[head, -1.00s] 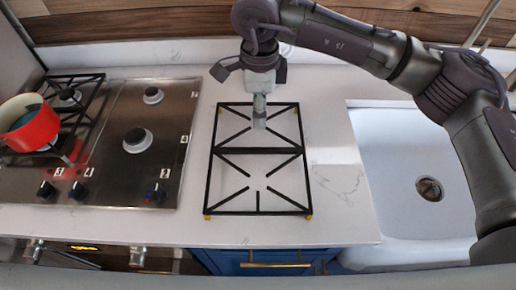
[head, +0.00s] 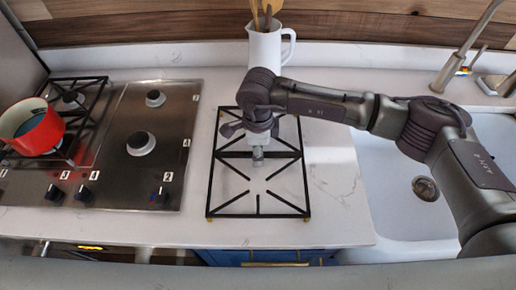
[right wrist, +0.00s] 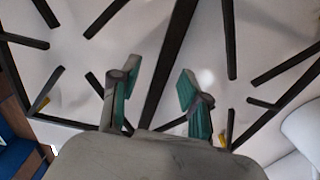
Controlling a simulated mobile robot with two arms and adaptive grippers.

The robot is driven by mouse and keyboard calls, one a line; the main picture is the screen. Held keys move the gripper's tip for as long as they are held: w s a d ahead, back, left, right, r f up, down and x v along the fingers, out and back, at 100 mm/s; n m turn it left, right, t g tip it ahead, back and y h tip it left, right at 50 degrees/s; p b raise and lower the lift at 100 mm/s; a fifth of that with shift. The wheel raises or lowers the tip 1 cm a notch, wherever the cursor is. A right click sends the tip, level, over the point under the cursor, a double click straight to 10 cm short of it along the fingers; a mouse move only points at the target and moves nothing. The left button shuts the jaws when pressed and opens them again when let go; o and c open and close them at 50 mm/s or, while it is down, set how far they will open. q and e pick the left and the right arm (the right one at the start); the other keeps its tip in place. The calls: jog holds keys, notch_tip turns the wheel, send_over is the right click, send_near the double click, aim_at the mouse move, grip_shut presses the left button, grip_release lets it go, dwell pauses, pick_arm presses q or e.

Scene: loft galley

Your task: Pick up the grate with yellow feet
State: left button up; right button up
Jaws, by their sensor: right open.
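The grate with yellow feet (head: 212,182) is a black rectangular frame with inward spokes and a middle bar. It lies flat on the white counter, right of the cooktop. Yellow feet show at its front corners in the head view and at two corners in the right wrist view. My right gripper (head: 258,158) is over the middle of the grate, pointing down. In the right wrist view its teal-padded fingers (right wrist: 158,88) are open, with the grate's middle bar (right wrist: 178,45) lined up between them. Their height above the bar is unclear. My left gripper is out of view.
The steel cooktop (head: 115,185) at left holds a red pot (head: 38,135) on another black grate (head: 98,105). A white jug (head: 265,45) with wooden utensils stands behind the grate. A white sink (head: 400,215) and faucet (head: 462,45) are at right.

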jog(key=shift+f, duration=0.95)
grip_shut()
jog(key=shift+w+r, duration=0.15)
jog(key=shift+r, duration=0.1)
